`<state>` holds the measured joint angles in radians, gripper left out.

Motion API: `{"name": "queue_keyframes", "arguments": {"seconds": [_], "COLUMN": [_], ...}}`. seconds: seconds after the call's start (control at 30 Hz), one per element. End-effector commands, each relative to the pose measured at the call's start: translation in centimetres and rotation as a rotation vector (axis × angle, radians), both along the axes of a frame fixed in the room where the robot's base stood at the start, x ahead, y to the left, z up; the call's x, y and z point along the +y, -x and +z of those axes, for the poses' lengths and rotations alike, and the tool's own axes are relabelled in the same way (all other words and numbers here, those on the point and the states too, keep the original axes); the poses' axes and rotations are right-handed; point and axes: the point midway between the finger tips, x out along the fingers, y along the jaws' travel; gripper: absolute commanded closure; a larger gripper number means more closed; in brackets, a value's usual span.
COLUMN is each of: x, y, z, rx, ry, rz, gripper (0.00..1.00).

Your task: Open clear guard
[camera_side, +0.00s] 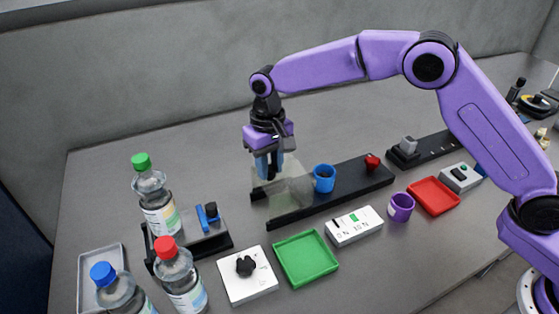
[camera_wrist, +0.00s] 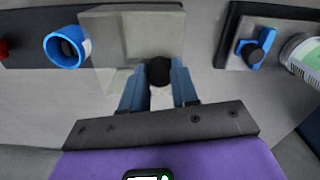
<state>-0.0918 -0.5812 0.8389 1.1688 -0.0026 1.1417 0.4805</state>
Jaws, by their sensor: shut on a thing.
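The clear guard (camera_side: 285,193) is a see-through box at the left end of a long black base (camera_side: 335,190). In the wrist view the guard (camera_wrist: 150,35) shows as a pale translucent block at the top centre. My gripper (camera_side: 268,172) points down at the guard's back left side. In the wrist view my gripper (camera_wrist: 160,80) has its two blue fingers shut on a round black knob (camera_wrist: 159,71) at the guard's edge. I cannot tell from these views how far the guard is tilted.
A blue ring-shaped cup (camera_side: 324,178) and a red button (camera_side: 372,162) sit on the base right of the guard. Bottles (camera_side: 155,195) stand at the left. A white dial box (camera_side: 247,273), green tray (camera_side: 306,258) and white switch box (camera_side: 354,226) lie in front.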

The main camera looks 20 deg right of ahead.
Motion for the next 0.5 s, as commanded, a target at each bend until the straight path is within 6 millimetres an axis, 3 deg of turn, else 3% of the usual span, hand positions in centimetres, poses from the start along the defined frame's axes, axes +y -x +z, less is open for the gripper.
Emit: {"name": "queue_keyframes", "arguments": {"seconds": [0.2, 0.23, 0.3, 0.5], "x": [0.62, 0.64, 0.66, 0.46], "y": [-0.03, -0.02, 0.00, 0.01], "z": [0.13, 0.14, 0.13, 0.09], "rx": [-0.011, -0.011, -0.011, -0.007], "ry": [-0.013, -0.013, -0.013, -0.010], "rz": [0.005, 0.006, 0.006, 0.005], "gripper": [1.00, 0.68, 0.45, 0.45]}}
